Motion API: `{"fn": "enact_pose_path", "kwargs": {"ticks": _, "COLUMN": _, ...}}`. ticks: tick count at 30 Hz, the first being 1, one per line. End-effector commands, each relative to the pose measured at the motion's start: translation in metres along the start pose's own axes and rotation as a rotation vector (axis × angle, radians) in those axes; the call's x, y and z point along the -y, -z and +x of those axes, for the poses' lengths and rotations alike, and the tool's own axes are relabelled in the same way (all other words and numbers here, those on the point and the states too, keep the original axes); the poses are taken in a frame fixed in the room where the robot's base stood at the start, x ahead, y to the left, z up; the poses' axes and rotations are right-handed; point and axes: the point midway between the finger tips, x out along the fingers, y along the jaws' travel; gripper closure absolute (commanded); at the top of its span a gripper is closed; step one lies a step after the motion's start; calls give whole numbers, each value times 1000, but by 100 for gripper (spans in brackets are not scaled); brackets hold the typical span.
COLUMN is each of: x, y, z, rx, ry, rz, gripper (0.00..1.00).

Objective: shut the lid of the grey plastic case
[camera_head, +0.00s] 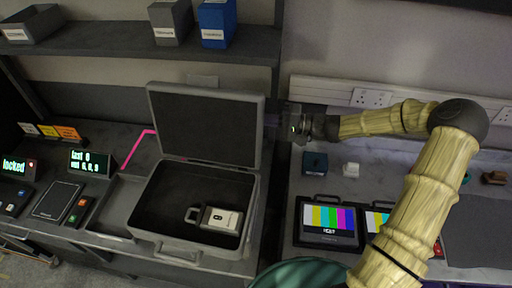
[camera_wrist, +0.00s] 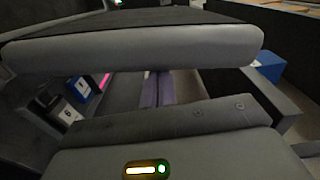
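The grey plastic case (camera_head: 183,239) stands open on the bench in the head view. Its lid (camera_head: 205,93) is raised about upright at the back, with a dark inner face. A grey padlock-like item (camera_head: 215,219) with a pale label lies inside the case. My gripper (camera_head: 275,121) is at the right edge of the raised lid. In the wrist view the lid's rounded edge (camera_wrist: 130,47) crosses close in front. My fingers (camera_wrist: 158,90) look shut together with nothing between them, and their tips are hidden past that edge. I cannot tell whether they touch the lid.
A shelf (camera_head: 130,42) with a blue bin (camera_head: 217,24) and grey bins hangs above and behind the lid. Left of the case are lit displays (camera_head: 90,162) and a shallow tray (camera_head: 115,207). Colour-bar screens (camera_head: 329,221) and small blocks (camera_head: 351,169) are on the right bench.

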Motion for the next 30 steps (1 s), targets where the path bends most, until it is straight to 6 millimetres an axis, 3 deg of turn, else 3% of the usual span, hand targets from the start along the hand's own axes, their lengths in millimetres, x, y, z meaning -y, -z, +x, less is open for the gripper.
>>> {"fn": "enact_pose_path", "kwargs": {"ticks": 30, "x": 0, "y": -33, "z": 0, "rx": 0, "ry": 0, "rz": 2, "gripper": 100}}
